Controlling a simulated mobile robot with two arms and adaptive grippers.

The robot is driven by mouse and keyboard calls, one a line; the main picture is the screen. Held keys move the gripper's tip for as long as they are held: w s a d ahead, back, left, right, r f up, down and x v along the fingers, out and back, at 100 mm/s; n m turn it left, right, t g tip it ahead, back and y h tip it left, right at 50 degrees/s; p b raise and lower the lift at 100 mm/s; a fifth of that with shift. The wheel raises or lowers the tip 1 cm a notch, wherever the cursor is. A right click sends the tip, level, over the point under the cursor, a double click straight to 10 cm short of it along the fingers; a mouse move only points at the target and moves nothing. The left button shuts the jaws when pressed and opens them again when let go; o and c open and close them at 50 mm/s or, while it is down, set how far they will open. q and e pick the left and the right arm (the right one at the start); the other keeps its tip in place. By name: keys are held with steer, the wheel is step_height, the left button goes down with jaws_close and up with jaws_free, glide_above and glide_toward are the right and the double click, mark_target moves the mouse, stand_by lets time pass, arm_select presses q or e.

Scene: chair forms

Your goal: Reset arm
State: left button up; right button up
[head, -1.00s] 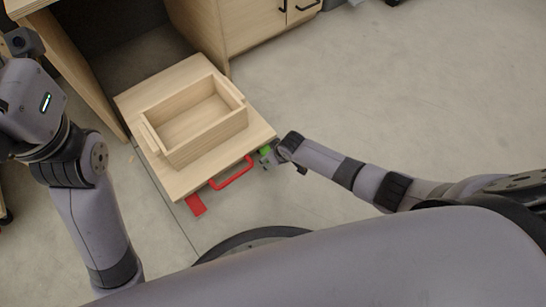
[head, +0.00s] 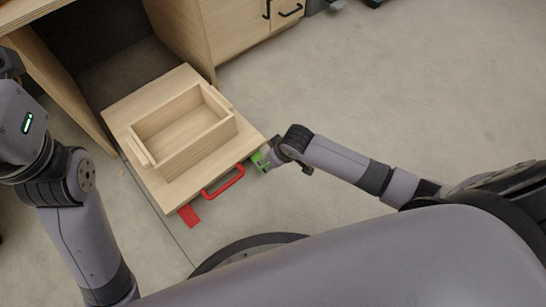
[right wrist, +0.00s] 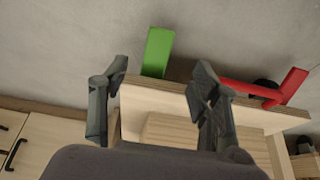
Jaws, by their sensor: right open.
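My right gripper (head: 264,161) is beside the right front corner of a pulled-out wooden panel (head: 125,105), close to a green tab (head: 257,158). In the right wrist view its two fingers (right wrist: 160,72) are spread apart, with nothing held between them. The green tab (right wrist: 157,52) and the panel's edge (right wrist: 150,100) show beyond the fingers; I cannot tell if they touch. My left arm (head: 55,190) comes in at the left edge; its gripper is out of the frame.
A wooden box (head: 205,150), open at the top, rests on the panel. A red handle (head: 224,184) and a red tab (head: 188,215) are at the panel's front edge. A wooden cabinet (head: 230,35) stands behind. The floor (head: 400,90) at right is clear.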

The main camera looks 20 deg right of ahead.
steer(key=shift+s+r, duration=0.15)
steer(key=shift+r, duration=0.15)
stand_by(0.4)
